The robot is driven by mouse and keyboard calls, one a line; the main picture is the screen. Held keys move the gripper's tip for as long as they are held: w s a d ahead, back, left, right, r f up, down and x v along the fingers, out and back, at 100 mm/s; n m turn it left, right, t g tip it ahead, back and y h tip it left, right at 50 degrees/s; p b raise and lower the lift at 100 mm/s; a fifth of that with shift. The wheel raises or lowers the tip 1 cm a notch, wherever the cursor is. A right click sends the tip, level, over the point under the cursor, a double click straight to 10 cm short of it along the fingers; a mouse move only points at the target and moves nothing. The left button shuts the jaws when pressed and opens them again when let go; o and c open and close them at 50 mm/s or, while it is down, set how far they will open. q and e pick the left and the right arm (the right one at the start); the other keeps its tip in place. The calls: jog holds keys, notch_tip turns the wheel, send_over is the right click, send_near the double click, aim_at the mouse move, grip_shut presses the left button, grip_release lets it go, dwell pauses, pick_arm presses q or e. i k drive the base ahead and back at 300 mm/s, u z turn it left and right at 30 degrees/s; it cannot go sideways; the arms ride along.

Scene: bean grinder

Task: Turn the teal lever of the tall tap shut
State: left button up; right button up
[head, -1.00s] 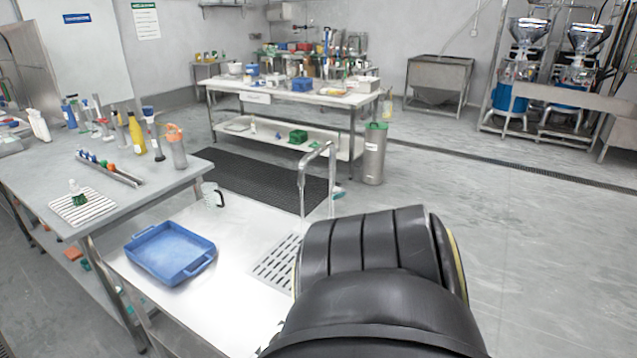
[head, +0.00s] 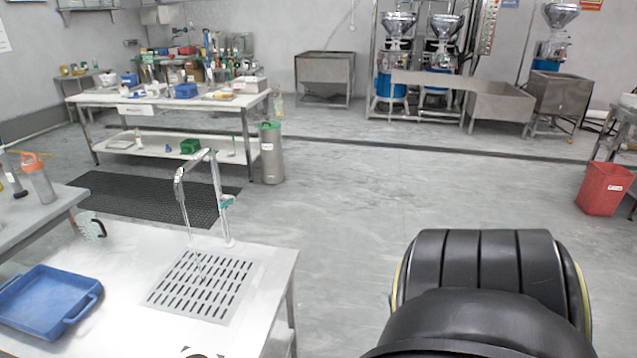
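The tall tap (head: 217,185) is a slim chrome post with a squared arch, standing at the back edge of the white counter. Its teal lever (head: 227,201) sits on the right side of the post, partway up. The spout hangs down on the left of the arch. A thin pale streak runs from the spout toward the slotted drain grate (head: 203,286), and looks like running water. Neither of my grippers is in view. A large black part of my own arm fills the lower right, well to the right of the tap.
A blue tray (head: 48,302) lies on the counter (head: 130,262) left of the grate, with a clear mug (head: 91,226) behind it. Open floor lies right of the counter. A steel bin with a green lid (head: 271,155) stands beyond the tap. A red bin (head: 604,190) stands far right.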

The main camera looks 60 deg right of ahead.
aim_at(232, 200)
jog(key=z, duration=1.55)
jog(key=i, duration=0.15)
jog(key=u, duration=0.05)
